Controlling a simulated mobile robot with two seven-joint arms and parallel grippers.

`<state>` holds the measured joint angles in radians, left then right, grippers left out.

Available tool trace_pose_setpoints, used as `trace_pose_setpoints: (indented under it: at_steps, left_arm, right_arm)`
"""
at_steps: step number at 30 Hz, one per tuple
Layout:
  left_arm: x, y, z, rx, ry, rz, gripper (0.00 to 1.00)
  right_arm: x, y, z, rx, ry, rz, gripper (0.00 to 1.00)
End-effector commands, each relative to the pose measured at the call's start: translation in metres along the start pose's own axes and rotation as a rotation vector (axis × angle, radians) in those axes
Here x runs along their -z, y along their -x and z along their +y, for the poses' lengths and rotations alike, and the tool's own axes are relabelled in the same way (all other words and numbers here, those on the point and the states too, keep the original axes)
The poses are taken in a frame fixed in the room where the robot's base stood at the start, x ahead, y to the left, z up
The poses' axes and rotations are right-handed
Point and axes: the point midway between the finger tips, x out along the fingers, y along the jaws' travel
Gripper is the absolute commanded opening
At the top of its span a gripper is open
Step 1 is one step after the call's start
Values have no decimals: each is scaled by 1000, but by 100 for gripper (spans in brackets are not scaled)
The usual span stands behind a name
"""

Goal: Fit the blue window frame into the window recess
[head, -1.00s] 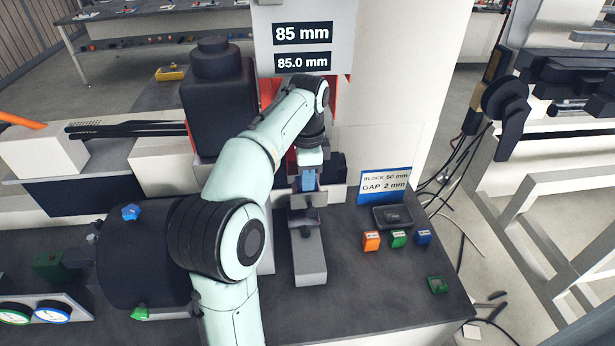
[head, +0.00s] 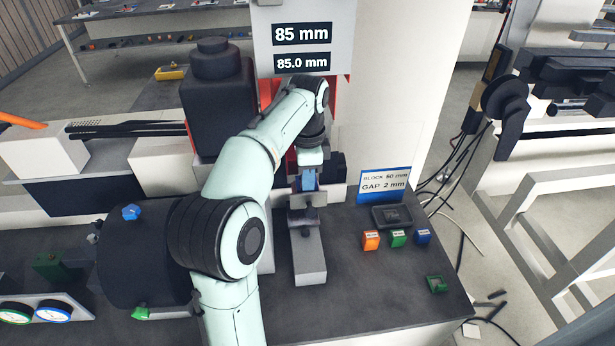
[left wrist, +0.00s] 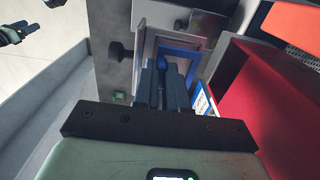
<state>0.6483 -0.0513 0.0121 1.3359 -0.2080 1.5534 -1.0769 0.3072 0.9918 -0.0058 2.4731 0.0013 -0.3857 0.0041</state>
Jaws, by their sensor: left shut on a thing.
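My left gripper (head: 308,181) reaches down to the grey fixture at the middle of the bench. In the left wrist view its two blue-grey fingers (left wrist: 165,84) are shut on the blue window frame (left wrist: 185,50), with a blue knob-like part at the fingertips. The frame lies at or just in front of a pale grey-rimmed opening (left wrist: 146,50), which looks like the window recess. The fingers hide part of both, so I cannot tell whether the frame is seated. In the head view my arm and hand hide most of this spot. My right gripper is not in view.
A grey block (head: 309,258) stands in front of the fixture. To the right are a dark tray (head: 392,217), orange (head: 371,240), green (head: 398,238) and blue (head: 423,237) blocks, and a green piece (head: 437,284). A red panel (left wrist: 250,105) flanks the hand.

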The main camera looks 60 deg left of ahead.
Motion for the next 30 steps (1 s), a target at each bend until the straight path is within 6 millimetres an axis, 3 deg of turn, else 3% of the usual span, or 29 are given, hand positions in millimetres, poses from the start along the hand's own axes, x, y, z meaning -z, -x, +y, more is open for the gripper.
trace_pose_setpoints:
  at_steps: [30]
  left_arm:
    - [0, -6, 0, 0, 0, 0, 0]
  right_arm:
    - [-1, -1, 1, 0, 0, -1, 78]
